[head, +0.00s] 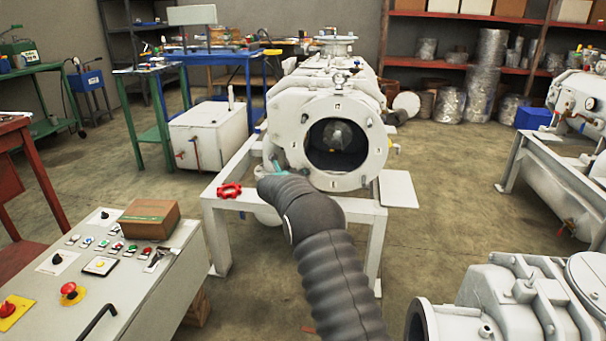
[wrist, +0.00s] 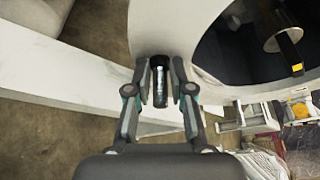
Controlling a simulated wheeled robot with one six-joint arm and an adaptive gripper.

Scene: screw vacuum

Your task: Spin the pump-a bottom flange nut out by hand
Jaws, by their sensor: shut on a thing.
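The white pump (head: 315,95) stands ahead on a white frame, its round front flange (head: 378,150) open around a dark bore. My gripper (head: 277,170) is at the flange's lower left, mostly hidden by my arm in the head view. In the wrist view my gripper (wrist: 161,75) is shut on a small dark upright piece with a metallic middle, which I take as the bottom flange nut (wrist: 160,84). It sits close to the flange rim (wrist: 177,25); whether it is still on its stud I cannot tell. The nut is too small to make out in the head view.
A red handwheel (head: 229,190) is just left of my gripper. The white frame (head: 215,222) runs below the pump. A control console (head: 125,275) with a brown box (head: 149,219) stands at the front left. Another white pump (head: 530,300) is at the front right.

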